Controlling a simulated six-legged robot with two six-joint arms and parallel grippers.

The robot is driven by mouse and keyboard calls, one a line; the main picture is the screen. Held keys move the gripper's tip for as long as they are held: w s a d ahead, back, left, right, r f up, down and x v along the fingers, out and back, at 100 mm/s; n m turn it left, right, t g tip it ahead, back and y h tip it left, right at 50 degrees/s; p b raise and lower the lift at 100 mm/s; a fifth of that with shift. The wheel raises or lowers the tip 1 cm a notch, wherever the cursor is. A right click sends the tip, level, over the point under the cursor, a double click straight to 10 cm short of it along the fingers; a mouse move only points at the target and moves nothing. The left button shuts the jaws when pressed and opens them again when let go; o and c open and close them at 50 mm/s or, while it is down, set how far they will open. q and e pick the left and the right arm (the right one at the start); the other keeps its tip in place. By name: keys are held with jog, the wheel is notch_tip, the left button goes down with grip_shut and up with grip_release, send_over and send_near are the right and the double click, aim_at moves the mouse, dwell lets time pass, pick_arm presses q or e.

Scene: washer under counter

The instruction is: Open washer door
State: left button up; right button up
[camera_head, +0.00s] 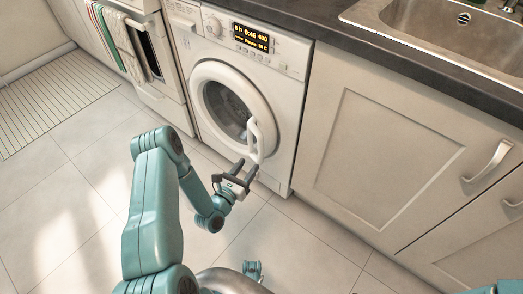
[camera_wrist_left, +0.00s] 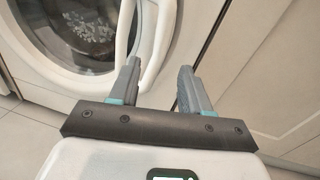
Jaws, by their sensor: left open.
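The white washer (camera_head: 245,90) stands under the dark counter with its round door (camera_head: 212,76) closed. A curved white handle (camera_head: 256,138) stands out on the right side of the door. My left gripper (camera_head: 246,170) is open just below and in front of the handle. In the left wrist view the washer door (camera_wrist_left: 20,50) fills the upper left, and the handle (camera_wrist_left: 161,40) shows just beyond my open left gripper (camera_wrist_left: 160,82). The fingers do not hold the handle; whether one touches it I cannot tell. My right gripper is not in view.
An oven (camera_head: 140,55) with striped towels (camera_head: 108,38) stands left of the washer. A cabinet door (camera_head: 390,160) is on the right, with a metal sink (camera_head: 440,30) set into the counter above. The tiled floor (camera_head: 70,200) on the left is clear.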

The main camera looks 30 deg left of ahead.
aim_at(261, 148)
pick_arm(q)
jog(key=w, duration=0.3)
jog(key=w+b, duration=0.1)
jog(key=w, duration=0.6)
jog(key=shift+a+b, duration=0.35)
jog(key=shift+b, duration=0.05)
grip_shut()
